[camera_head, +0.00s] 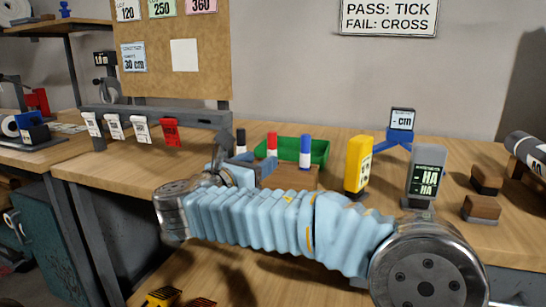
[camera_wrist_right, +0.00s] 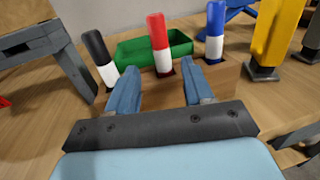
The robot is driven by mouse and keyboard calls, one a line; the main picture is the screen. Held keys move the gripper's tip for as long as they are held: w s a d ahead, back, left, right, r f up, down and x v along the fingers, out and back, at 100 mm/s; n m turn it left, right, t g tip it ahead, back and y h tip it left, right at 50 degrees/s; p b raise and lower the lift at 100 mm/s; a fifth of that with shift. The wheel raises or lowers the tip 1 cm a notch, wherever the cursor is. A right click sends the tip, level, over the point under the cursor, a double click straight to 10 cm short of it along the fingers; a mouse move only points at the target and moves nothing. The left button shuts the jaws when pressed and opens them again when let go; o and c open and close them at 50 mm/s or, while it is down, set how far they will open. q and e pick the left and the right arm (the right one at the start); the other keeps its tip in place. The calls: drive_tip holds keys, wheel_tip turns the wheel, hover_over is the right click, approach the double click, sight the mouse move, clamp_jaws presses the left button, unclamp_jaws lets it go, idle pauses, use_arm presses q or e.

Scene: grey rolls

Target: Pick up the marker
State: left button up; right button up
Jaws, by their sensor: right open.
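Three markers stand upright in a wooden block (camera_wrist_right: 228,82): a black-capped one (camera_wrist_right: 98,50), a red-capped one (camera_wrist_right: 160,40) and a blue-capped one (camera_wrist_right: 215,30). In the head view the black (camera_head: 241,140), red (camera_head: 272,144) and blue (camera_head: 305,150) markers stand in a row on the bench. My right gripper (camera_wrist_right: 157,75) is open and empty. In the wrist view its fingers point at the block, with the red marker ahead, lined up between them. The arm partly hides the block (camera_head: 298,178) in the head view. My left gripper is not seen.
A green bin (camera_wrist_right: 128,52) stands behind the markers. A yellow device (camera_head: 358,165) and a grey device with a screen (camera_head: 425,175) stand to the right. A grey rail (camera_head: 190,118) with hanging tags is at the left. Brown blocks (camera_head: 485,180) lie at the far right.

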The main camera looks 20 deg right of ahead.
drive_tip(key=x, duration=0.6)
drive_tip(key=shift+s+d+f, duration=0.1)
drive_tip(key=shift+d+f, duration=0.1)
drive_tip(key=shift+c, duration=0.3)
clamp_jaws()
